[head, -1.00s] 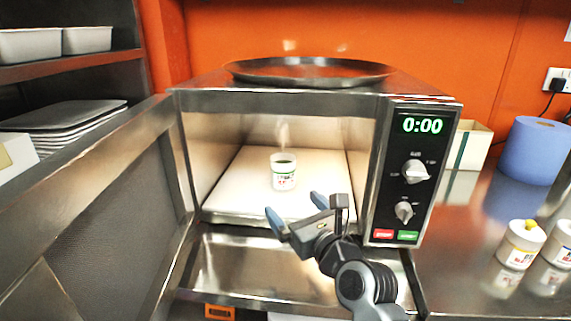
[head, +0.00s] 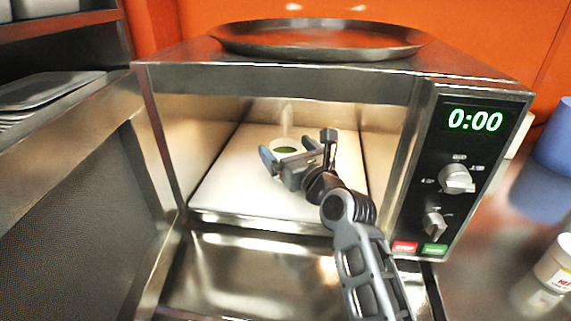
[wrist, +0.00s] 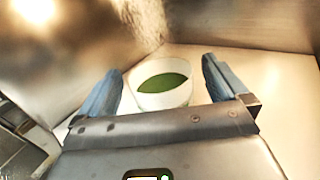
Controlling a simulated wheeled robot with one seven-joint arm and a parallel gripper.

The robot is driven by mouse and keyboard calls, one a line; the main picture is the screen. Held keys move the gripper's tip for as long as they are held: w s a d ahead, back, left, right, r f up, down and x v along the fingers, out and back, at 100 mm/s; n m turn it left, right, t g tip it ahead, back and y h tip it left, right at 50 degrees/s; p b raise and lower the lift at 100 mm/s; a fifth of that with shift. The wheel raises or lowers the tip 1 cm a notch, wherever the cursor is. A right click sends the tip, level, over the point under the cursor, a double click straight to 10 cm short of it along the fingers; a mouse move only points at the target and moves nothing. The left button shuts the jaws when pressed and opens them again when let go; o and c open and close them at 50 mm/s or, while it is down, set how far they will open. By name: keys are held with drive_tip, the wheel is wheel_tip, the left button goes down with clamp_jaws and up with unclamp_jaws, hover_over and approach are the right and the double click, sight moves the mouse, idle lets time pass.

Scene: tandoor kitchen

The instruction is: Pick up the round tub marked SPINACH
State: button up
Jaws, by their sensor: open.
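The round tub (head: 285,146) is white with green contents and stands upright inside the open microwave, with steam above it. Its label is hidden behind my gripper now. My gripper (head: 287,160) is open inside the oven, just in front of the tub. In the wrist view the tub (wrist: 160,88) sits between the two blue fingertips (wrist: 162,80), a little beyond them or level with them; I cannot tell exactly. A gap shows on each side, so the fingers do not appear to touch it.
The microwave's side walls and pale floor (head: 225,190) surround my gripper. Its open door (head: 90,200) stands at the left. The control panel (head: 455,180) reads 0:00. A pan (head: 320,40) lies on top. Another white tub (head: 555,265) stands on the counter at right.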

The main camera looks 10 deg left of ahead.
sight(279, 140)
drive_tip(key=x, duration=0.3)
drive_tip(key=shift+w+a+f, duration=0.1)
drive_tip(key=shift+w+a, duration=0.05)
drive_tip(key=c, duration=1.3)
